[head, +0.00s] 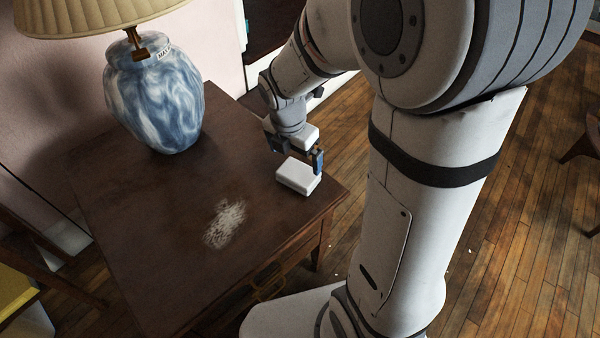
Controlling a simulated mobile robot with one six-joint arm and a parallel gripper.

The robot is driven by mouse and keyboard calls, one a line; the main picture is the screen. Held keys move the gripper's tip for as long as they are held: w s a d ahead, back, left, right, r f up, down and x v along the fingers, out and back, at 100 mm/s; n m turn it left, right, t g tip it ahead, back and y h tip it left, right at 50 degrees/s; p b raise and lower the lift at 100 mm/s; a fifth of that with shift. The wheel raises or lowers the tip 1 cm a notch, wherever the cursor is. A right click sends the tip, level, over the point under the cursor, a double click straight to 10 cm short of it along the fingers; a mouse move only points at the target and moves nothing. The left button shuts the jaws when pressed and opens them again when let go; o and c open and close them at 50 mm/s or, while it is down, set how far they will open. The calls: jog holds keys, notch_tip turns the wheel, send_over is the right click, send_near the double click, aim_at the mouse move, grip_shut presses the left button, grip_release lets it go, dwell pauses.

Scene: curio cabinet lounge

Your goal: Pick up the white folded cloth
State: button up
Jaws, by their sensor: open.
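The white folded cloth (297,178) looks like a small white block with rounded edges. It lies on the dark wooden table (150,240), close to the right edge. My gripper (299,163) is right above the cloth and points down, with its jaws open. One finger shows at the cloth's left end and the other at its right end. I cannot tell whether either finger touches the cloth. The cloth's far side is partly hidden by the gripper.
A blue and white marbled lamp (155,97) with a pleated shade stands at the table's back left. A pale powdery patch (226,222) marks the tabletop's middle. The table's front has a drawer with a handle (268,283). Wooden floor (500,240) lies to the right.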

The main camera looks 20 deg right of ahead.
aim_at(298, 171)
jog(key=f+b, duration=0.1)
jog(key=f, duration=0.1)
jog(key=f+b, duration=0.1)
jog(key=f, duration=0.2)
jog(key=w+d+f+b, duration=0.1)
jog(key=f+b, duration=0.1)
jog(key=f, duration=0.1)
jog(key=shift+f, duration=0.15)
jog(key=c, duration=0.7)
